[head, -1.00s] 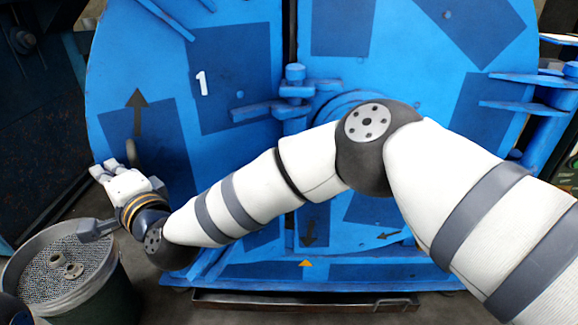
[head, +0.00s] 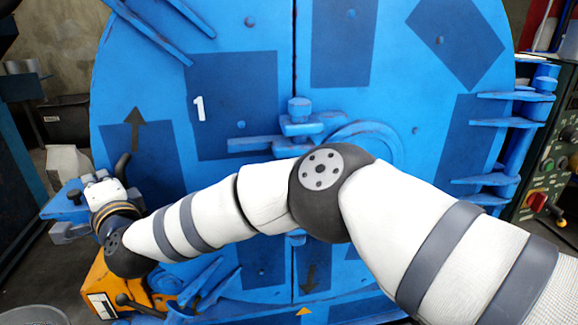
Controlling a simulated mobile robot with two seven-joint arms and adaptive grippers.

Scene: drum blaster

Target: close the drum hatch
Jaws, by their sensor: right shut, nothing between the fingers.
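The drum hatch is a large blue round door in two halves. The left half (head: 235,85) carries a white number 1 and a black up arrow. The right half (head: 385,85) stands beside it, with only a thin dark seam between them at the top. A blue latch (head: 298,118) sits across the seam. A dark curved handle (head: 122,166) is at the left half's outer edge. My right gripper (head: 101,188) is shut and empty next to this handle; whether it touches is unclear. My right arm hides the lower middle of the hatch. My left gripper is out of view.
Blue hinge brackets (head: 515,125) stand at the right edge, with a control panel (head: 550,165) beyond. A yellow-orange box (head: 100,290) is low at the left. A round container's rim (head: 35,315) shows at the bottom left corner.

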